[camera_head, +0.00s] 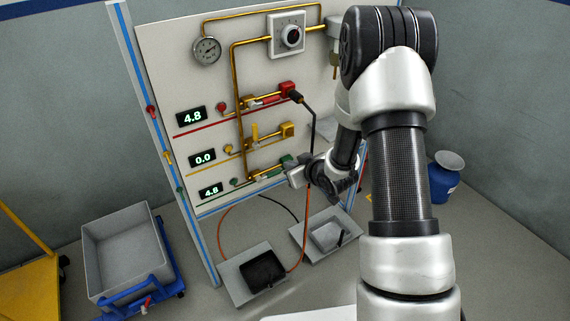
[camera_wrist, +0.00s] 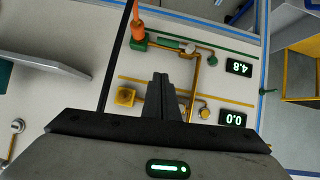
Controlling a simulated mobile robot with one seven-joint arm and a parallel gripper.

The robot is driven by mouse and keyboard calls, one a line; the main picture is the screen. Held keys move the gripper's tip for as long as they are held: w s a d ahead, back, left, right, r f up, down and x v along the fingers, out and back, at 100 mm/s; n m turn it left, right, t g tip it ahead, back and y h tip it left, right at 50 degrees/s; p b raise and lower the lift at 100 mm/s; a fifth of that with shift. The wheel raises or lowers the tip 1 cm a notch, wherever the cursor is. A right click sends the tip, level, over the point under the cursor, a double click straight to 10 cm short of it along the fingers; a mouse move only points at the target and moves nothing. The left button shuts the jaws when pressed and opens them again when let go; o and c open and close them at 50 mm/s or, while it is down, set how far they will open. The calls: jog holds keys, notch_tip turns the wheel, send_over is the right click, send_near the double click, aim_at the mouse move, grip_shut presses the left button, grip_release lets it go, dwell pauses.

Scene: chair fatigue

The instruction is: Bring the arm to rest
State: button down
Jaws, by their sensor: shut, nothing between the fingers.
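My arm (camera_head: 397,170) reaches down and forward over the front of the panel (camera_head: 165,60). My gripper (camera_wrist: 163,82) is shut and empty. In the wrist view its closed fingers point at the panel face, between the yellow line (camera_wrist: 225,101) and the green line (camera_wrist: 225,50), apart from the fittings as far as I can tell. An orange plug (camera_wrist: 138,20) sits at the green fitting (camera_wrist: 138,43). In the head view a black plug (camera_head: 296,97) with a dark hose is at the red fitting (camera_head: 288,88). My wrist partly hides the panel's lower right.
Two shallow trays, one left (camera_head: 237,274) and one right (camera_head: 351,241), lie on the floor below the panel, with hoses running down to them. A grey bin on a blue cart (camera_head: 122,252) stands left. A blue container (camera_head: 444,182) stands right. A yellow frame (camera_head: 25,270) is far left.

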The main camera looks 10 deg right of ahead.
jog(key=shift+s+d+r, duration=0.15)
jog(key=shift+s+r, duration=0.15)
jog(key=shift+s, duration=0.1)
jog(key=shift+r, duration=0.1)
jog(key=s+d+r+m+g+h, duration=0.1)
jog(key=s+d+r+h, duration=0.15)
jog(key=r, duration=0.45)
jog(key=s+d+r+m+h, duration=0.1)
jog(key=s+d+r, duration=0.1)
jog(key=s+r, duration=0.35)
jog(key=s+d+r+m+g+h, duration=0.1)
jog(key=s+d+r, duration=0.1)
jog(key=r, duration=0.7)
jog(key=s+a+r+m+g, duration=0.1)
jog(key=s+a+r+g, duration=0.15)
jog(key=s, duration=0.95)
jog(key=s+a+r+m+g, duration=0.1)
jog(key=s+r, duration=0.2)
jog(key=s, duration=0.9)
notch_tip(320, 180, up, 15)
jog(key=p, duration=1.5)
jog(key=shift+w, duration=0.4)
jog(key=shift+r+t+y, duration=0.1)
jog(key=shift+t+y, duration=0.15)
